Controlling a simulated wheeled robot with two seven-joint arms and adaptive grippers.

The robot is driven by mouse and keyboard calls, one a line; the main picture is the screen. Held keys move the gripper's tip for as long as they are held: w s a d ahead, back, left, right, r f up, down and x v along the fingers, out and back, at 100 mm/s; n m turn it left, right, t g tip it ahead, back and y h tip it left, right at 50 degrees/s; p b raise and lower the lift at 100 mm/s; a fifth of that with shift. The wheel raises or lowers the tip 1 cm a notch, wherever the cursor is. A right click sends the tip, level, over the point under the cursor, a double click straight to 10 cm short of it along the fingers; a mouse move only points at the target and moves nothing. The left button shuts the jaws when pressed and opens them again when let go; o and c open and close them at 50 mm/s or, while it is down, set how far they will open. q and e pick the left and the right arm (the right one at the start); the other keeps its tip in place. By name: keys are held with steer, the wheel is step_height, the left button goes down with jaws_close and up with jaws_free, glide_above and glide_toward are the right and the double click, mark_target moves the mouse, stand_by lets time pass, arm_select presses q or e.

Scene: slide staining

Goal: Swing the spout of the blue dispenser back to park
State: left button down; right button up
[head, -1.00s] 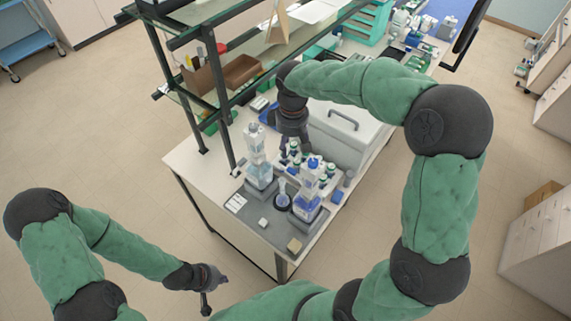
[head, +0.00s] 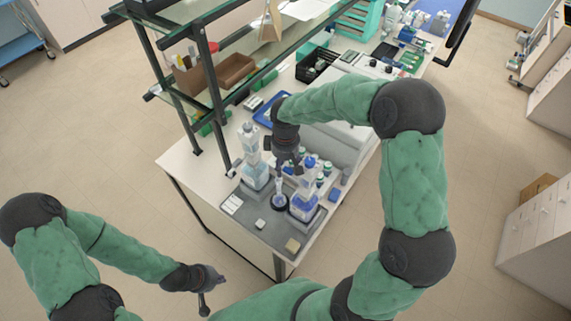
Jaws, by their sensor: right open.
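The blue dispenser (head: 303,208) is a bottle with blue liquid and a blue-topped head (head: 310,162), standing upright at the right of the grey tray (head: 262,232). Its spout is too small to make out clearly. My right gripper (head: 288,168) is open and points down just left of the dispenser's head, above and behind a small flask (head: 280,198). I cannot tell whether it touches the dispenser. My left gripper (head: 208,292) hangs low at the left, away from the bench; its finger opening is not clear.
A second dispenser bottle (head: 253,160) with pale liquid stands left of my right gripper. Small vials (head: 320,180) stand behind the blue dispenser. A shelf (head: 213,70) rises at the left.

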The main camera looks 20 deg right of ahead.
steer(key=shift+w+f, duration=0.1)
steer(key=shift+f, duration=0.15)
jaws_close()
steer(key=shift+s+a+n, duration=0.25)
steer(key=shift+n, duration=0.15)
steer(key=shift+s+a+f+n, duration=0.1)
steer(key=shift+s+a+n, duration=0.65)
steer(key=shift+n, duration=0.55)
steer(key=shift+s+a+n, duration=0.65)
steer(key=shift+a+n, duration=0.05)
steer(key=shift+n, duration=0.6)
